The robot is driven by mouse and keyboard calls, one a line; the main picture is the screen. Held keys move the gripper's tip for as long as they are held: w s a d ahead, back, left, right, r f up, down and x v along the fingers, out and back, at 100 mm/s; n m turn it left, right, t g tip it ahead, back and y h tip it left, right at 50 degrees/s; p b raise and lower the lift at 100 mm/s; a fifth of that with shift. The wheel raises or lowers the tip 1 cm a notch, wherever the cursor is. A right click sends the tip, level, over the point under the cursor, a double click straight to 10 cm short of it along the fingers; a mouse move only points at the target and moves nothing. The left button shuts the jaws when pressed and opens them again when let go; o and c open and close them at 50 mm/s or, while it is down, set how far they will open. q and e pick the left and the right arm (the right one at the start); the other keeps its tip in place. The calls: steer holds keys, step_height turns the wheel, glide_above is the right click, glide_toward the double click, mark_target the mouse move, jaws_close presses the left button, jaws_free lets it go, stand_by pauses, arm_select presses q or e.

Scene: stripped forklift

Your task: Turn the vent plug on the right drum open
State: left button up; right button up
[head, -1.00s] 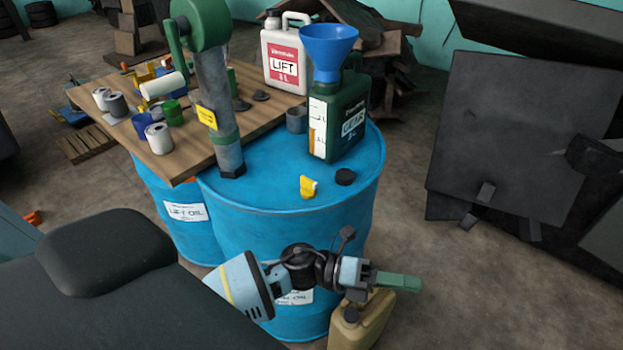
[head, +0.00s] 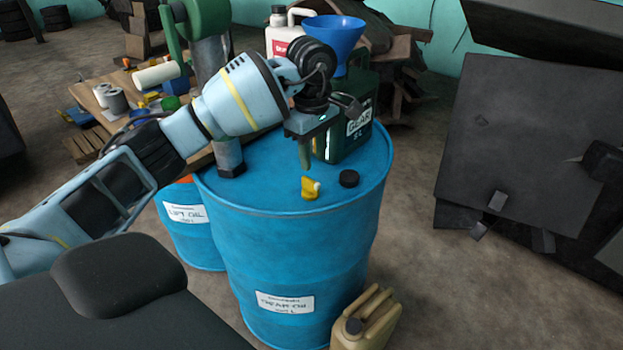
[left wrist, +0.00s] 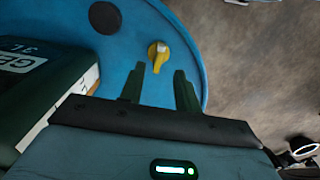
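The right drum (head: 290,240) is a blue barrel labelled as gear oil. Its yellow vent plug (head: 310,188) sits on the top near the front edge, beside a black round cap (head: 349,178). My left gripper (head: 305,160) hangs over the drum top, fingers pointing down, just above and behind the plug. In the left wrist view the two green fingers (left wrist: 160,88) are apart and empty, and the yellow plug (left wrist: 158,54) lies just beyond their tips, roughly between them. The right gripper is not in view.
A green gear oil can (head: 352,130) with a blue funnel (head: 334,42) stands on the drum close behind my gripper. A green-handled pump (head: 195,30) rises at the drum's left. A tan jerrycan (head: 366,322) stands on the floor in front.

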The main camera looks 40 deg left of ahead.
mark_target(310, 180)
arm_select(q)
steer(key=shift+a+r, duration=0.35)
steer(key=shift+a, duration=0.1)
steer(key=shift+f, duration=3.9)
jaws_close()
